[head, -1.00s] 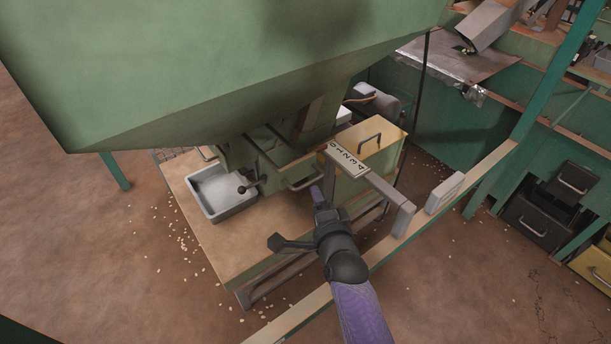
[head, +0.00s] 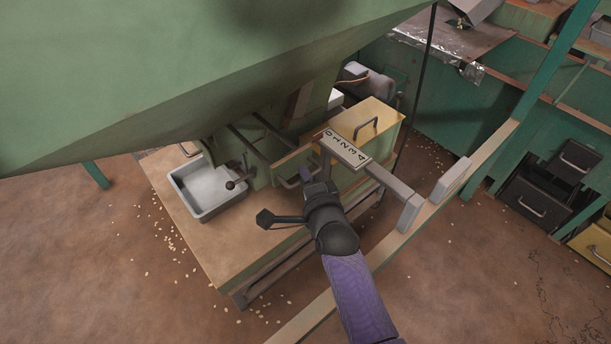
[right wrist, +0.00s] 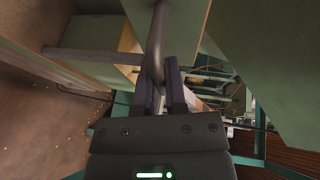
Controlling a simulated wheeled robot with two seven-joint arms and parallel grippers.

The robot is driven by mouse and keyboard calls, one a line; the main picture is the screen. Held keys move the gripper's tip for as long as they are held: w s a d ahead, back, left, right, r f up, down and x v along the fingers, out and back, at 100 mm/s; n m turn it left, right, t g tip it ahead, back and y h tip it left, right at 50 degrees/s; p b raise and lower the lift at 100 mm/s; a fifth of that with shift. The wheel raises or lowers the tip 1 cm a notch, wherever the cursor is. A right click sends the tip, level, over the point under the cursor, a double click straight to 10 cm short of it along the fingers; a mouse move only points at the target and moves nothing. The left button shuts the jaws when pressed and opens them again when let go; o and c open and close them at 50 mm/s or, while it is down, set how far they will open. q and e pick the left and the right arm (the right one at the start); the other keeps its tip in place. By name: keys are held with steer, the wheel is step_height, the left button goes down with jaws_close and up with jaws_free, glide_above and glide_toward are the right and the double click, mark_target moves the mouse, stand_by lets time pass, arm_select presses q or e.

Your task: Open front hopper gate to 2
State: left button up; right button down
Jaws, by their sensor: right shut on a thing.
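The green hopper (head: 200,80) hangs over a wooden-topped stand. Its gate (head: 291,162) is a green plate under the hopper with a grey bar handle (head: 288,184) on its front. A scale plate marked 0 to 4 (head: 346,149) stands just right of the gate; I cannot tell which number the gate stands at. My right gripper (head: 304,174) is at the handle. In the right wrist view the gripper (right wrist: 160,82) is shut on the handle bar (right wrist: 156,42), which passes between its fingers. My left gripper is not in view.
A grey tray (head: 207,190) sits on the stand, left of the gate, with a black-knobbed lever beside it. A yellow-topped box (head: 375,118) stands behind the scale. A beam (head: 445,205) crosses right of my arm. Small nuts lie scattered on the floor.

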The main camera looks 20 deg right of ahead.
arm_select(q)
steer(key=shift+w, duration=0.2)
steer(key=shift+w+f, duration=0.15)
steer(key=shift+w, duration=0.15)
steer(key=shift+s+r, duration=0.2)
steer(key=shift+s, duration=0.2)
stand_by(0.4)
